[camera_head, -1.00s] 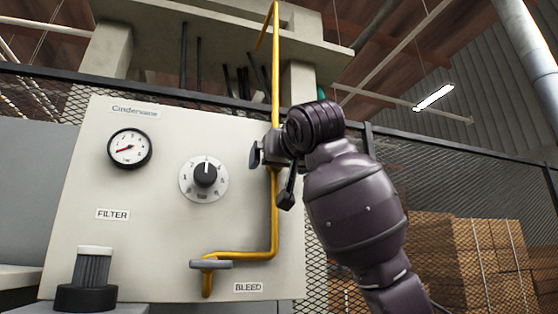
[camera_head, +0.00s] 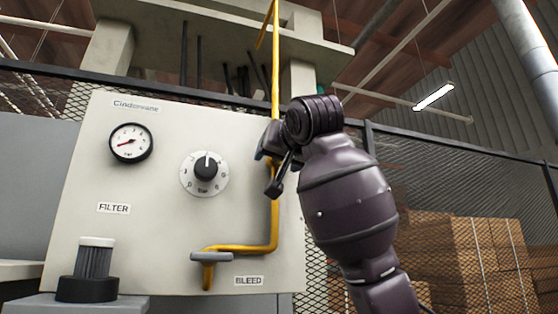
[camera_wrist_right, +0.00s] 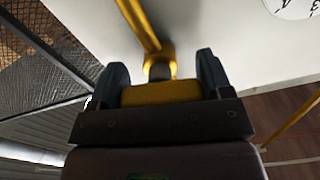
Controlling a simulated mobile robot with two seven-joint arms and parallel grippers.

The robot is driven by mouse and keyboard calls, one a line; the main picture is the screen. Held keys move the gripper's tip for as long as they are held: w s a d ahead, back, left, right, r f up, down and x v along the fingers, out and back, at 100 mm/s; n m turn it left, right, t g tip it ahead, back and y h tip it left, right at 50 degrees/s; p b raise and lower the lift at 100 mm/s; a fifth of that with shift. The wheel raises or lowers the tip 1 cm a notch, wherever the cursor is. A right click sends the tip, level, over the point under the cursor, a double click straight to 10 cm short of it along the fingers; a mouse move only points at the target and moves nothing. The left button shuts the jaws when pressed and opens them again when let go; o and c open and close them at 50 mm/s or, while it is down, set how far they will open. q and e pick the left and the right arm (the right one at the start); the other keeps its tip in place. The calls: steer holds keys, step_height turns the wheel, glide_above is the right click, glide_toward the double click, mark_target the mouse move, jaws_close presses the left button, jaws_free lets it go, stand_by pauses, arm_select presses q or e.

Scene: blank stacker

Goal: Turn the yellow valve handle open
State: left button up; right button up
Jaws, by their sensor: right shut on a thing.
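The yellow valve handle (camera_wrist_right: 160,93) sits between the two fingers of my right gripper (camera_wrist_right: 164,85) in the right wrist view. The fingers are shut on it, one on each side. It joins a fitting on the yellow pipe (camera_wrist_right: 140,22) just beyond. In the head view my right gripper (camera_head: 270,160) is at the yellow pipe (camera_head: 275,215), on the right side of the pale panel (camera_head: 150,225). The handle is hidden there behind the gripper. My left gripper is in neither view.
A grey bleed handle (camera_head: 211,257) is on the pipe's lower end. A mesh fence (camera_head: 440,165) and stacked boxes (camera_head: 465,250) stand behind at the right.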

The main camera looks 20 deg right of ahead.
steer(key=shift+m, duration=7.7)
steer(key=o, duration=0.9)
steer(key=s+b, duration=0.1)
steer(key=s, duration=0.4)
steer(key=s+b, duration=0.1)
steer(key=s, duration=0.5)
steer(key=shift+d+b, duration=0.2)
steer(key=shift+b, duration=0.15)
